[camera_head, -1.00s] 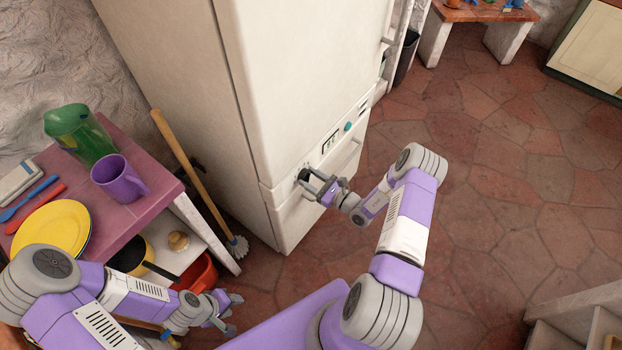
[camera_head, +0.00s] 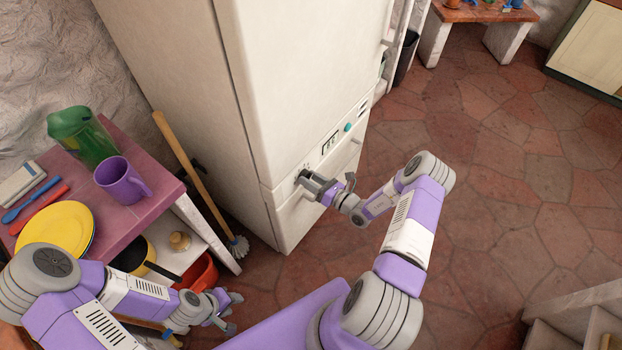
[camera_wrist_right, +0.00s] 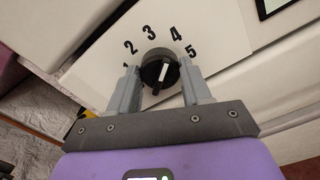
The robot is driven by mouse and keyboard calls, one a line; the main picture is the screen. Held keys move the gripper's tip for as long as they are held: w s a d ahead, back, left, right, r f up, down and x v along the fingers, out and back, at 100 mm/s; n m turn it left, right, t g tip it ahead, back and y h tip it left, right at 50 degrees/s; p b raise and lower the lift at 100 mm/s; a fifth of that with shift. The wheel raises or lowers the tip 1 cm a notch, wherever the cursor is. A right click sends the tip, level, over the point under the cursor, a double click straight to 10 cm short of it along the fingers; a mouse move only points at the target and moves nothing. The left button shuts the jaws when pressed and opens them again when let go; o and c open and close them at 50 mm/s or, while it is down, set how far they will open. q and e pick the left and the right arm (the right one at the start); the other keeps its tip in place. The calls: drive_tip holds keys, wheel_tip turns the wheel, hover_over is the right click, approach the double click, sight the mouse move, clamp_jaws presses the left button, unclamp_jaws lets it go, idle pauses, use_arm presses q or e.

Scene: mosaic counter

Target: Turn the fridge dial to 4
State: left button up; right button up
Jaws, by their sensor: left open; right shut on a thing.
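The white fridge (camera_head: 300,80) stands in the middle of the head view. Its round black dial (camera_wrist_right: 160,72) is on the front panel, among the printed numbers 1 to 5 in the right wrist view. The dial's white mark slants up and slightly right, roughly towards the 4. My right gripper (camera_wrist_right: 156,88) is shut on the dial, with one finger on each side; it also shows at the fridge front in the head view (camera_head: 310,184). My left gripper (camera_head: 228,312) is open and empty at the lower left, near the shelf table.
A broom (camera_head: 190,175) leans between table and fridge.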

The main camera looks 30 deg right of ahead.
drive_tip(key=shift+m, duration=0.6)
drive_tip(key=o, duration=1.1)
drive_tip(key=shift+c, duration=0.2)
drive_tip(key=p+v, duration=0.2)
drive_tip(key=v, duration=0.5)
drive_tip(key=shift+s, duration=0.35)
